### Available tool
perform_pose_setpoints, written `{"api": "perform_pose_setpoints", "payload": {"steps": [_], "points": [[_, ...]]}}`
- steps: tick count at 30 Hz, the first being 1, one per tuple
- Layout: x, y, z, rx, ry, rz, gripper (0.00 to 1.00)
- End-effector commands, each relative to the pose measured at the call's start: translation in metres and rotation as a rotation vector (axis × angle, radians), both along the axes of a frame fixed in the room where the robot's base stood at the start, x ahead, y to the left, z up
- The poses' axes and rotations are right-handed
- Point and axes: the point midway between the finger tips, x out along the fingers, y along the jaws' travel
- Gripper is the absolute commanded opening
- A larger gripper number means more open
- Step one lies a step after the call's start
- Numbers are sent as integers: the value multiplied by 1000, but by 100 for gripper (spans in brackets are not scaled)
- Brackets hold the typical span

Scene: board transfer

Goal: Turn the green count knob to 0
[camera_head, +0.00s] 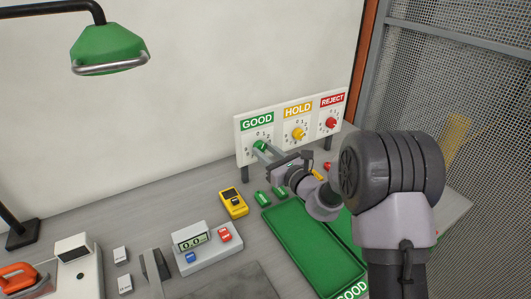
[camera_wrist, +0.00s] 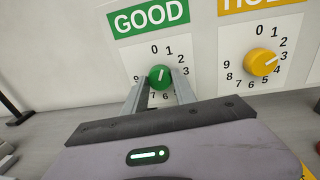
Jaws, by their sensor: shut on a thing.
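The green count knob (camera_head: 260,146) sits on the dial under the GOOD sign (camera_head: 257,122), at the left of the white panel. In the wrist view the knob (camera_wrist: 160,77) lies between the two grey fingers of my gripper (camera_wrist: 160,84), which are shut on its sides. Its white mark points up and slightly right, roughly toward the 1; the exact reading is hard to tell. The 0 (camera_wrist: 154,49) is just left of top. The fingers partly cover the dial's side numbers. In the head view my gripper (camera_head: 262,151) reaches the panel from the right.
A yellow knob (camera_head: 298,134) under HOLD and a red knob (camera_head: 331,123) under REJECT are to the right. Below are a green tray (camera_head: 300,245), a yellow meter (camera_head: 233,203), small green parts (camera_head: 263,198) and a counter box (camera_head: 207,251). A green lamp (camera_head: 107,45) hangs upper left.

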Motion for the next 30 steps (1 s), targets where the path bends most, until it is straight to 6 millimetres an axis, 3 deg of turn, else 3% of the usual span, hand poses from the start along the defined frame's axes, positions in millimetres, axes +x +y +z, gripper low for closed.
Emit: {"api": "perform_pose_setpoints", "payload": {"steps": [18,30], "points": [[0,0,-1,-320,-217,0,0],[0,1,0,-390,-262,1,0]]}}
